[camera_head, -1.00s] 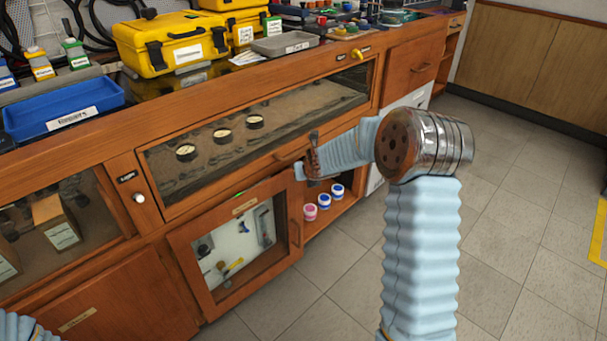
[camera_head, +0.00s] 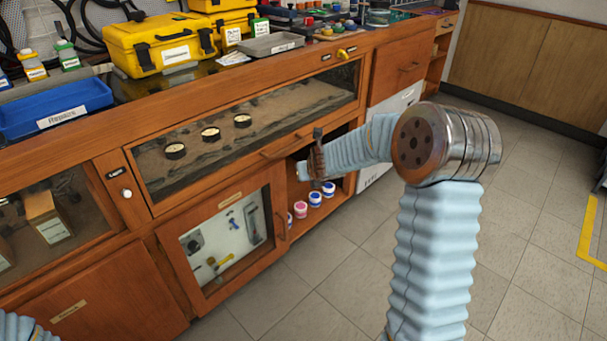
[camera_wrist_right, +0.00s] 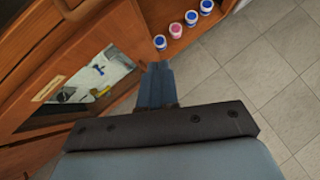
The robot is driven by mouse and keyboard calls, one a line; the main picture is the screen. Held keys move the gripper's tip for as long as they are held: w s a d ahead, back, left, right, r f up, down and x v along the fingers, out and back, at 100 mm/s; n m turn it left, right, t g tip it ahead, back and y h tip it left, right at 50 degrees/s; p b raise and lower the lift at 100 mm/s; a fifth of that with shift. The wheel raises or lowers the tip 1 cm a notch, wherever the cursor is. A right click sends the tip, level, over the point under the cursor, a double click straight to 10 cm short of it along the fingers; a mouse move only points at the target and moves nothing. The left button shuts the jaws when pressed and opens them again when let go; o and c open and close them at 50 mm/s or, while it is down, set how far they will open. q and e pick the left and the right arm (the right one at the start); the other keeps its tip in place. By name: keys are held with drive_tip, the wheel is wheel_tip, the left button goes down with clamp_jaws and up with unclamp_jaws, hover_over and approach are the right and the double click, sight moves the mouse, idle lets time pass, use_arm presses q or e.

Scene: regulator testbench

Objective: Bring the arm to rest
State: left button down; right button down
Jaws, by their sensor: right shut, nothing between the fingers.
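My right arm, in a pale blue sleeve with a metal joint, crosses the right of the head view. Its gripper (camera_head: 317,162) hangs in front of the wooden bench, near the open shelf. In the right wrist view the gripper (camera_wrist_right: 158,72) has its fingers together, with nothing between them. It points toward the shelf opening, beside the glazed cabinet door (camera_head: 203,302). That door also shows in the right wrist view (camera_wrist_right: 25,105). Of my left arm only a bit of sleeve shows at the lower left corner; its gripper is out of view.
Several small jars (camera_head: 315,198) stand on the low shelf close to my right gripper. Gauges (camera_head: 210,134) lie behind glass. A blue bin (camera_head: 85,93), yellow cases (camera_head: 160,45) and a grey tray (camera_head: 272,45) crowd the bench top.

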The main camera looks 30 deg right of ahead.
drive_tip(key=d+p+v, duration=0.1)
drive_tip(key=v, duration=0.4)
drive_tip(key=s+a+f+m+g+y, duration=0.25)
drive_tip(key=s+a+f+m, duration=0.25)
drive_tip(key=a+f+m, duration=0.3)
drive_tip(key=s+a+f+m+g+y, duration=0.25)
drive_tip(key=s+a+f+m, duration=0.35)
drive_tip(key=a+f, duration=0.4)
drive_tip(key=s+a+f+m+g, duration=0.1)
drive_tip(key=s+a+f+m, duration=0.3)
drive_tip(key=s+m, duration=0.3)
drive_tip(key=s+a+f+m+g+y, duration=0.1)
drive_tip(key=s+a+f+m, duration=0.3)
drive_tip(key=m, duration=0.9)
drive_tip(key=s+f+g, duration=0.1)
drive_tip(key=s+f, duration=0.2)
drive_tip(key=s, duration=0.1)
drive_tip(key=shift+s+a+f+m+y+p, duration=0.2)
drive_tip(key=shift+s+m+y+p, duration=0.05)
drive_tip(key=shift+m+y+p, duration=0.05)
